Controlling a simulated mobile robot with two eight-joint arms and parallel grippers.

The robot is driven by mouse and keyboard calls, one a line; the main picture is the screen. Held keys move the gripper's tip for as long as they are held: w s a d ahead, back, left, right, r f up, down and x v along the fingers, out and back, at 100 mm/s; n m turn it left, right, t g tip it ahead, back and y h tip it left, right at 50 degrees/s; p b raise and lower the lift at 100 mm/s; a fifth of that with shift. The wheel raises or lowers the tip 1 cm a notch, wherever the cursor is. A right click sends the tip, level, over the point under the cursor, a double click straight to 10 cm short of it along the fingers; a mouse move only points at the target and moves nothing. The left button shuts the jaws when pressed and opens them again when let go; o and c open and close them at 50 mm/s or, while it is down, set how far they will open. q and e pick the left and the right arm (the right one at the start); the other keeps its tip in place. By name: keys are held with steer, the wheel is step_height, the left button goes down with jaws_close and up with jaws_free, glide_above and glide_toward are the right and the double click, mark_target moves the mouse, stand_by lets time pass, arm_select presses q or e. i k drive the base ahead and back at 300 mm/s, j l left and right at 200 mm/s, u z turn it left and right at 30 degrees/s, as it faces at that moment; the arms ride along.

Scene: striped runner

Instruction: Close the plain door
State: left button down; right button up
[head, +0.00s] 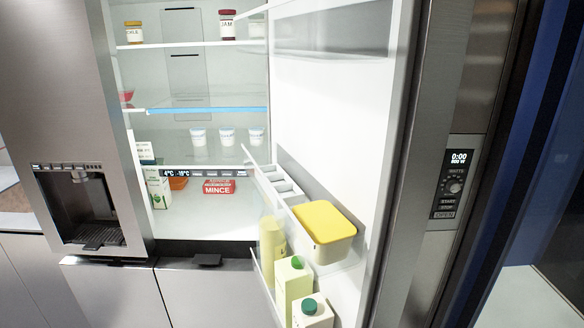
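The plain door (340,110) is the fridge door without a dispenser. It stands wide open on the right, swung out toward me, with its white inner side showing. The other fridge door, with the water dispenser (82,205), is on the left and looks shut. The lit fridge interior (205,228) shows between them. Neither of my grippers is in view.
A microwave panel (455,187) is on a steel front just right of the open door. Inside the fridge are jars, several white cups (227,137) and a red mince pack (218,187). Grey drawer fronts (200,295) lie below. Floor (530,298) shows at lower right.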

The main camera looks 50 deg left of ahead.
mark_target(363, 95)
steer(key=i+l+u, duration=0.1)
steer(key=u, duration=0.3)
steer(key=i+l+u, duration=0.1)
steer(key=u, duration=0.25)
steer(key=i+l+u, duration=0.1)
steer(key=u, duration=0.3)
steer(key=l+u, duration=0.2)
steer(key=u, duration=0.15)
steer(key=i+l+u, duration=0.15)
steer(key=l+u, duration=0.25)
steer(key=i+l+u, duration=0.1)
steer(key=u, duration=0.3)
steer(key=l+u, duration=0.4)
steer(key=j+z, duration=0.2)
steer(key=z, duration=0.2)
